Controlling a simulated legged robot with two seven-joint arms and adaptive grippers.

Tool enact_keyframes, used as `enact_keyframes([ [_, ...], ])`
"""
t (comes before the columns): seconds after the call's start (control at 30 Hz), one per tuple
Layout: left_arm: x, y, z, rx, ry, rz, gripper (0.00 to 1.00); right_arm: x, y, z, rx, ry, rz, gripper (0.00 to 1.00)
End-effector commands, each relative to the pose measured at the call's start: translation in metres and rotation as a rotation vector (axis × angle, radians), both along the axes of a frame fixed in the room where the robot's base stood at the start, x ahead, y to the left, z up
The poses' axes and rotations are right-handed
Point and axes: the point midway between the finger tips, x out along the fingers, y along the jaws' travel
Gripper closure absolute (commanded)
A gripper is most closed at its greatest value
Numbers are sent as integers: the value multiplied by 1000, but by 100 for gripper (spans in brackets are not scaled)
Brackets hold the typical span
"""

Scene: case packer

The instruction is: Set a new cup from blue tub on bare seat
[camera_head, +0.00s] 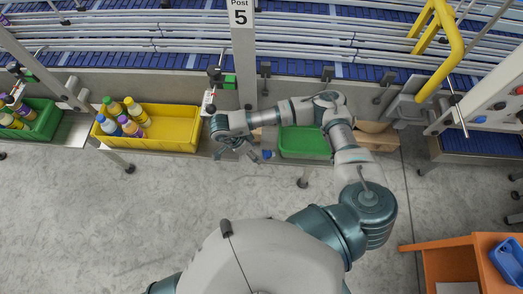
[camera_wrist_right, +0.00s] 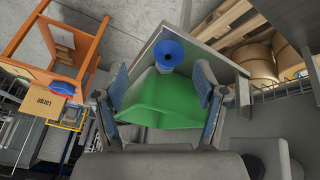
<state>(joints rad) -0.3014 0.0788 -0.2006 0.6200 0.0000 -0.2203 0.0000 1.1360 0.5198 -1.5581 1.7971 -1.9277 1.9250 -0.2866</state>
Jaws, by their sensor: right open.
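The blue tub (camera_head: 508,260) sits on the orange cart at the lower right in the head view; its contents are too small to tell. A blue round cup-like piece (camera_wrist_right: 171,54) stands at the grey shelf edge by the green bin, beyond my right gripper's fingers in the wrist view. It also shows in the head view (camera_head: 267,154), just right of the fingers. My right gripper (camera_head: 240,150) is open and empty, over the shelf edge left of the green bin; its spread fingers show in the wrist view (camera_wrist_right: 162,82). I cannot make out a bare seat. My left gripper is out of view.
A green bin (camera_head: 305,143) stands under my right arm. A yellow bin (camera_head: 165,139) with several bottles is to the left, and another green bin (camera_head: 42,126) farther left. The orange cart (camera_head: 450,244) is lower right. Post 5 (camera_head: 242,60) rises behind. The floor in front is clear.

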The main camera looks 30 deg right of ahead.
Motion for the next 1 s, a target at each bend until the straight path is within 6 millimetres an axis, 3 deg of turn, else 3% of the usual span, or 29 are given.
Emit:
enact_keyframes([
  [0.03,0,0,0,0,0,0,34,6,-11,5,-55,-21,3,28],
  [0.17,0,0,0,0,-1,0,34,10,-24,6,-119,-41,5,28],
  [0.6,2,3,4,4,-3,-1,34,0,-53,-46,-114,-38,3,28],
  [0.97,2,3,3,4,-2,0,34,1,-59,-55,-114,-41,6,28],
  [1.0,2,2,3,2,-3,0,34,0,-58,-55,-114,-41,6,38],
])
